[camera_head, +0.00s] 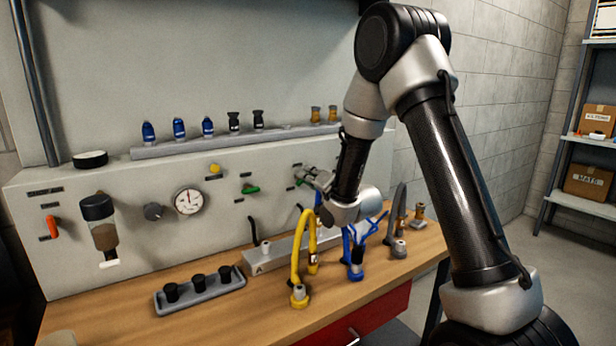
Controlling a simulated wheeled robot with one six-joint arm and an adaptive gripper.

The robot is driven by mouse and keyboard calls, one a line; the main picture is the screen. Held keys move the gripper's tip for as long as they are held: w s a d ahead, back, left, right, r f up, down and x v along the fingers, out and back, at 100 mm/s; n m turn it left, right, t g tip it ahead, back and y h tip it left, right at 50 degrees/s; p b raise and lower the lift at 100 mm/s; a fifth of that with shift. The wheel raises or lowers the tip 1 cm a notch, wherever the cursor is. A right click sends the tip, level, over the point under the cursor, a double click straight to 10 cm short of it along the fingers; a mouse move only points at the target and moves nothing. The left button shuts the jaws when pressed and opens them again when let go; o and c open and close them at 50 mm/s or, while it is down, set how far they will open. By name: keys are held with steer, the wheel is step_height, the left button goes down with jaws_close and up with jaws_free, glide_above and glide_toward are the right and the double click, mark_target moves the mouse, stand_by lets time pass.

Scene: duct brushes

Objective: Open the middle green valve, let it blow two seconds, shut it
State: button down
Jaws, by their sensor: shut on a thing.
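A green valve (250,189) on the grey panel has its handle lying roughly level, clear of my arm. To its right, a second green valve (300,182) shows only in part beside my gripper (308,174). My gripper is shut on this second valve's handle, with the fingers covering most of it. How far that handle is turned cannot be told. Any green valve further right is hidden behind my arm.
A pressure gauge (188,200), a yellow knob (215,170) and an orange lever (53,227) are on the panel. Below my gripper, a yellow hose (298,250) and blue hoses (355,250) stand on the wooden bench (190,325). A tray (205,297) holds black caps.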

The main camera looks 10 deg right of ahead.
steer(key=shift+d+f+m, duration=0.1)
steer(key=shift+f+m, duration=0.1)
steer(key=shift+m, duration=1.05)
steer(key=shift+d+f+m, duration=0.1)
steer(key=shift+f+m, duration=0.15)
steer(key=shift+m, duration=0.95)
steer(key=shift+d+f+m, duration=0.1)
steer(key=shift+f+m, duration=0.1)
steer(key=shift+m, duration=1.05)
steer(key=c, duration=1.5)
jaws_free()
steer(key=v, duration=0.7)
steer(key=shift+s, duration=0.15)
